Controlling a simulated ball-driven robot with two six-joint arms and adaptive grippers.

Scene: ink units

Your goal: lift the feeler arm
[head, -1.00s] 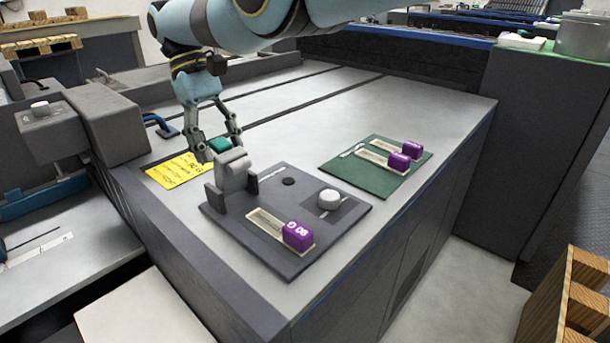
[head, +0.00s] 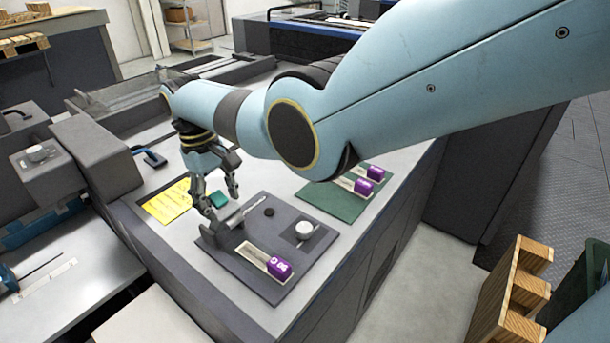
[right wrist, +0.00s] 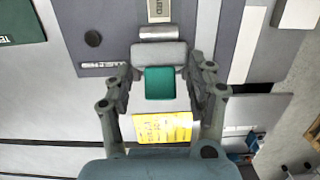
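The feeler arm (head: 235,216) is a short grey piece on the dark grey plate, with a teal pad (head: 217,199) at its end. My right gripper (head: 219,204) is over the pad, fingers pointing down and spread to either side of it. In the right wrist view the teal pad (right wrist: 160,83) and the grey arm block (right wrist: 158,54) lie between the open fingers (right wrist: 161,75), with gaps at both sides of the pad. Nothing is held. The arm's pivot is partly hidden in the head view. My left gripper is out of view.
The dark grey plate (head: 241,281) also holds a white round knob (head: 304,230) and a purple block (head: 279,270). A green plate (head: 318,200) with purple blocks lies behind, partly covered by my right arm. A yellow note (head: 166,203) lies left of the gripper.

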